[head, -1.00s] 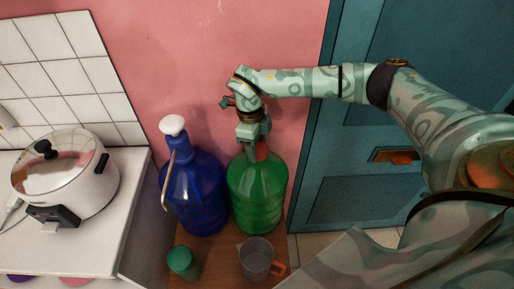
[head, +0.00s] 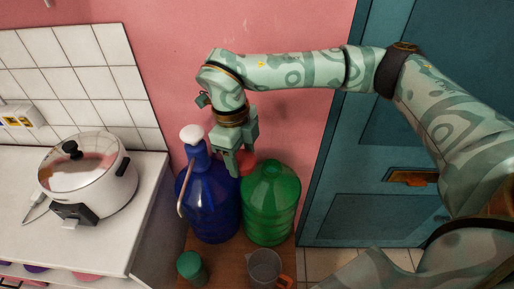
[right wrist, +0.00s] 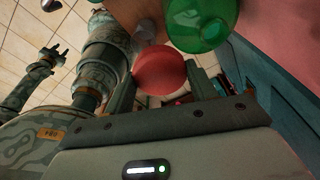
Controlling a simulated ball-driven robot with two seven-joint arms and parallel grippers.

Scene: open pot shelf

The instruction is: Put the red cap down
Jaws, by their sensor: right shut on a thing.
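My right gripper (head: 238,164) is shut on the red cap (head: 247,163), which also shows as a round red disc between the fingers in the right wrist view (right wrist: 160,71). The gripper holds the cap up beside the top of the green bottle (head: 270,208), on its left, near the blue bottle. The green bottle's top is bare, and its mouth shows in the right wrist view (right wrist: 209,31). My left gripper (right wrist: 53,58) seems to show small in the right wrist view; its jaws are unclear.
The blue bottle (head: 210,205) with a white top stands left of the green one. A green cup or jar (head: 190,266) and a clear jug (head: 263,268) stand in front on the wooden shelf (head: 227,262). A cooker (head: 88,188) sits on the white counter (head: 110,240).

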